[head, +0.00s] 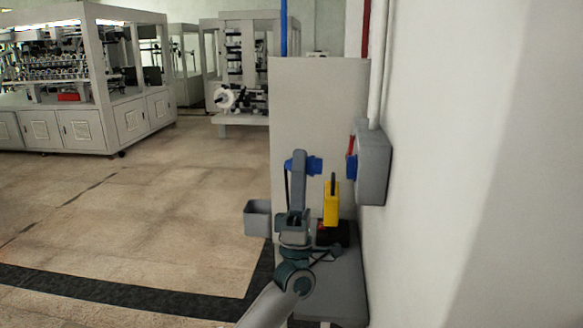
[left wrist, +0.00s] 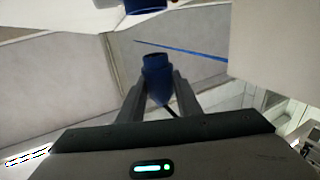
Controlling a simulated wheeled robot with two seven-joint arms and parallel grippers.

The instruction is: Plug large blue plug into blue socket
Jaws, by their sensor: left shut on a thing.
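My left gripper (left wrist: 158,92) is shut on the large blue plug (left wrist: 157,68), which points away from the wrist with its dark open end forward. In the head view the blue plug (head: 309,163) is held at the top of my left arm, left of the wall box. The blue socket (head: 352,168) sticks out of the left face of a grey wall box (head: 373,165). A clear gap lies between plug and socket. In the left wrist view a blue round part, seemingly the socket (left wrist: 146,6), shows at the top edge. My right gripper is not in view.
A yellow device (head: 331,204) stands on a grey bench (head: 345,285) below the wall box, by a dark red-marked item (head: 334,233). A grey bin (head: 257,218) hangs left of the panel (head: 310,110). Open floor lies to the left.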

